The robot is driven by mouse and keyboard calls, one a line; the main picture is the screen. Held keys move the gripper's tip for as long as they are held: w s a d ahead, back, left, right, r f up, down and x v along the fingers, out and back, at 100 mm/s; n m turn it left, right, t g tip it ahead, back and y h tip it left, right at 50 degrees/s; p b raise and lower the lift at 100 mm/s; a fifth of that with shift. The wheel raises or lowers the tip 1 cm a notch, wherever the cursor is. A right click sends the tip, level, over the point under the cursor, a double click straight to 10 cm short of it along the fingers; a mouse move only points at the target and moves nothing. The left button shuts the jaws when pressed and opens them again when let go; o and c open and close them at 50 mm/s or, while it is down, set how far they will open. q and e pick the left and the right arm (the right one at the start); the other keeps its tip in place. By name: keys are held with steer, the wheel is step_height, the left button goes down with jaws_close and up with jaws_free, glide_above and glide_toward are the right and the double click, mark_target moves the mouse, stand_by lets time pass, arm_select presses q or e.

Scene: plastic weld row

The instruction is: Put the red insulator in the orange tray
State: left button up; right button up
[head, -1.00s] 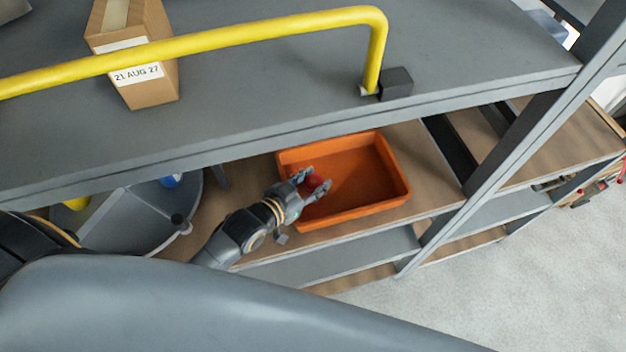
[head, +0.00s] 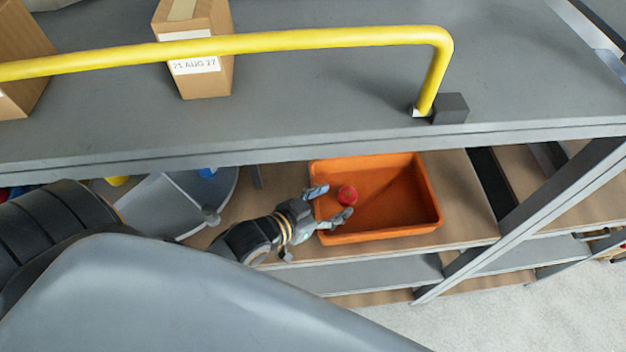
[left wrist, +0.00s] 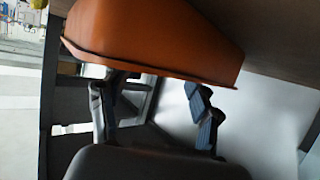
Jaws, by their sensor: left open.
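The red insulator (head: 348,195) lies inside the orange tray (head: 432,200), near the tray's left side, in the head view. The tray sits on a brown shelf board below the grey upper shelf. My left gripper (head: 336,205) is open at the tray's left rim, its fingers spread and apart from the insulator. In the left wrist view the outside of the orange tray (left wrist: 150,38) fills the top, and my open left gripper (left wrist: 158,105) shows below it. The insulator is not visible there. My right gripper is not in view.
The grey upper shelf (head: 330,95) with a yellow rail (head: 250,43) overhangs the tray. A cardboard box (head: 205,65) stands on it. A grey round-edged container (head: 180,205) is left of my gripper. A slanted shelf post (head: 520,220) stands to the right.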

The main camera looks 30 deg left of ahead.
arm_select(q)
steer(key=v, duration=0.5)
steer(key=shift+b, duration=0.3)
steer(key=shift+s+a+r, duration=0.35)
steer(key=shift+s+r, duration=0.15)
steer(key=shift+s, duration=0.1)
steer(key=shift+s+f, duration=0.1)
